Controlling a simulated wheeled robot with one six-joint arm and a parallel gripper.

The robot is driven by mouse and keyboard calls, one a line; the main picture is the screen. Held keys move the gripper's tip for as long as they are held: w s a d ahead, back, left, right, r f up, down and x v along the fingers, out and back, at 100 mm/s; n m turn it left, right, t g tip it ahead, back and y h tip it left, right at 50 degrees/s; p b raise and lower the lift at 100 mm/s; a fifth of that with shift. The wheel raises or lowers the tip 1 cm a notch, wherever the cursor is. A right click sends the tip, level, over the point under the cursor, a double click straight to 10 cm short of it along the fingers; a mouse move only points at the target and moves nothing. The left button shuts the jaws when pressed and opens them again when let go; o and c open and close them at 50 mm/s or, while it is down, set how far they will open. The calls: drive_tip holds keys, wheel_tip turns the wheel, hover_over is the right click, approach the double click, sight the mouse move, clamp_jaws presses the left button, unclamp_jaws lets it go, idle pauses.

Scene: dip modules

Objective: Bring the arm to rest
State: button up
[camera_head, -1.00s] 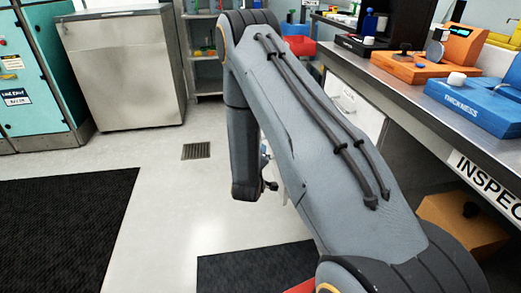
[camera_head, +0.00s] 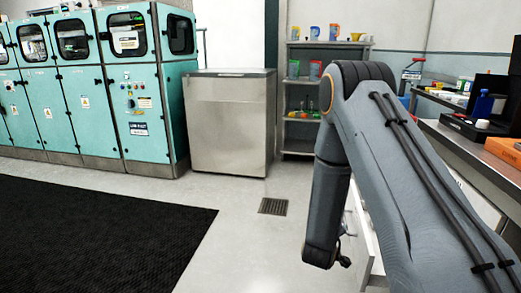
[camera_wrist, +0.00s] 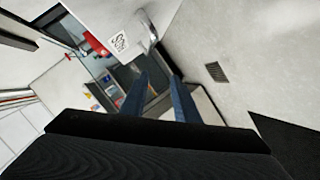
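My gripper (camera_wrist: 160,98) shows in the wrist view as two blue fingers. They stand apart with a gap between them, and I see nothing held in it. In the head view my grey arm rises from the lower right, bends at a dark elbow, and its forearm hangs down over the floor. The gripper fingers are hidden or too small to tell there.
Teal machines (camera_head: 125,90) and a steel cabinet (camera_head: 230,125) stand at the back left. A shelf (camera_head: 302,150) with small containers is behind my arm. A workbench (camera_head: 470,150) runs along the right. The floor left of my arm, with a black mat (camera_head: 90,235), is clear.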

drive_tip(key=s+a+r+g+y, duration=0.25)
drive_tip(key=a+r+y, duration=0.35)
drive_tip(key=a, duration=0.5)
drive_tip(key=s+a+r+g+y, duration=0.1)
drive_tip(key=s+a+r+g, duration=0.2)
drive_tip(key=s, duration=0.4)
drive_tip(key=s+a+r+m+g, duration=0.1)
drive_tip(key=s+a+r, duration=0.2)
drive_tip(key=s+r, duration=0.3)
drive_tip(key=s+a+r+g+y, duration=0.1)
drive_tip(key=s+a+r+g, duration=0.2)
drive_tip(key=s, duration=0.5)
drive_tip(key=s+d+r+g, duration=0.1)
drive_tip(key=s+r, duration=0.1)
drive_tip(key=s, duration=0.6)
drive_tip(key=s+d+r+g, duration=0.1)
drive_tip(key=s+r+g, duration=0.15)
drive_tip(key=s, duration=0.45)
drive_tip(key=d+r+m+h+p, duration=0.1)
drive_tip(key=d+r+m+p, duration=0.2)
drive_tip(key=d+r+p, duration=0.5)
drive_tip(key=p, duration=0.9)
drive_tip(key=shift+d+r+t, duration=0.25)
drive_tip(key=shift+d+t, duration=0.05)
drive_tip(key=shift+d, duration=0.1)
